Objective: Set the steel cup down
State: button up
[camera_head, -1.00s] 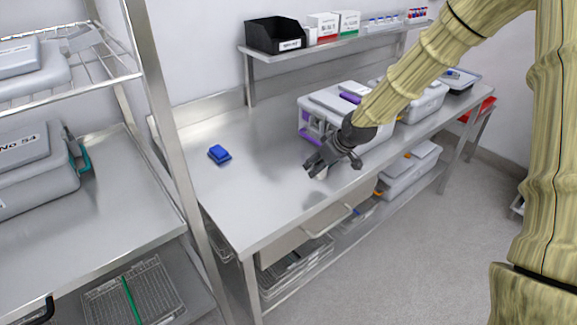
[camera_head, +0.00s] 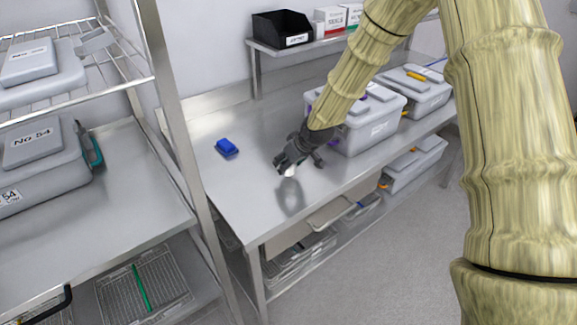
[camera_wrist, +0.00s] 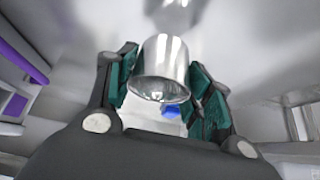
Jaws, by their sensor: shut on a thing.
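The steel cup (camera_wrist: 163,66) is shiny and sits between the green-padded fingers of my gripper (camera_wrist: 160,88) in the wrist view. My gripper is shut on it. In the head view my gripper (camera_head: 288,168) is over the steel table (camera_head: 245,195), with only a small bright part of the cup (camera_head: 290,171) showing below the fingers. A dark reflection lies on the table under it. The cup appears held a little above the tabletop; the exact gap cannot be told.
A blue block (camera_head: 227,147) lies on the table to the left of my gripper. Grey lidded bins (camera_head: 365,125) stand to the right. A shelf with a black bin (camera_head: 283,30) is behind. A wire rack with grey cases (camera_head: 45,160) stands at the left. The table's front-left area is clear.

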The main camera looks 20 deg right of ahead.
jog(key=shift+f+p, duration=0.4)
jog(key=shift+f, duration=0.85)
jog(key=shift+f, duration=0.15)
jog(key=o, duration=1)
jog(key=shift+o, duration=0.2)
jog(key=shift+r, duration=0.2)
jog(key=shift+s+d+r, duration=0.1)
jog(key=shift+s+r, duration=0.05)
jog(key=shift+r, duration=0.2)
jog(key=b+v, duration=0.2)
jog(key=v, duration=0.9)
